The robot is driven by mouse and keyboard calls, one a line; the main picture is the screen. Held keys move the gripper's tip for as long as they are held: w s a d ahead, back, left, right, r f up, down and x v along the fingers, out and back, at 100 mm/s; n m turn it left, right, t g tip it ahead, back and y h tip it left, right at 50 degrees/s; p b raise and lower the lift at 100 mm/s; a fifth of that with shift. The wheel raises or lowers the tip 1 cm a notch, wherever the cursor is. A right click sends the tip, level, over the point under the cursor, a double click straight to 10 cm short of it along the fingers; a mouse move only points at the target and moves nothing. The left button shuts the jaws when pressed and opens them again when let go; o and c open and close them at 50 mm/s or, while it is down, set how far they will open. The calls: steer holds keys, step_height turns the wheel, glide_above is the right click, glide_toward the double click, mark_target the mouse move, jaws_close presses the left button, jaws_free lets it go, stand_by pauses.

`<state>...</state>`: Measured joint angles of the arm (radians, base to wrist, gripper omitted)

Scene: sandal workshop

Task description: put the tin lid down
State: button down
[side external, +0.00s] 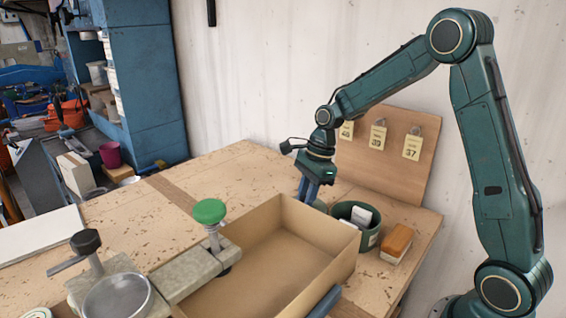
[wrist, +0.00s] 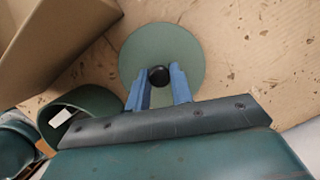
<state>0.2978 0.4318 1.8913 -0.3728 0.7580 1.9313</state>
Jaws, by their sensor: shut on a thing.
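The tin lid is a flat round grey-green disc (wrist: 133,58) with a black knob (wrist: 159,75) at its middle. My gripper (wrist: 160,82) is shut on the knob, with a blue finger on each side. In the side view my gripper (side external: 312,194) is low behind the far edge of the cardboard box, and only a sliver of the lid (side external: 320,206) shows. I cannot tell whether the lid touches the table. The green tin (side external: 372,238) stands open to the right with pale things in it; it also shows in the wrist view (wrist: 48,128).
The open cardboard box (side external: 325,262) stands close in front of my gripper. An orange-brown brush (side external: 397,243) lies right of the tin. A board with number tags (side external: 386,150) leans on the wall behind. A clamp with a green knob (side external: 209,212) is left. The table (side external: 195,175) behind the box is clear.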

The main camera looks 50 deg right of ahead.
mark_target(316, 204)
steer(key=shift+f, duration=0.1)
steer(key=c, duration=1.2)
jaws_free()
steer(key=shift+c, duration=0.2)
steer(key=v, duration=1.2)
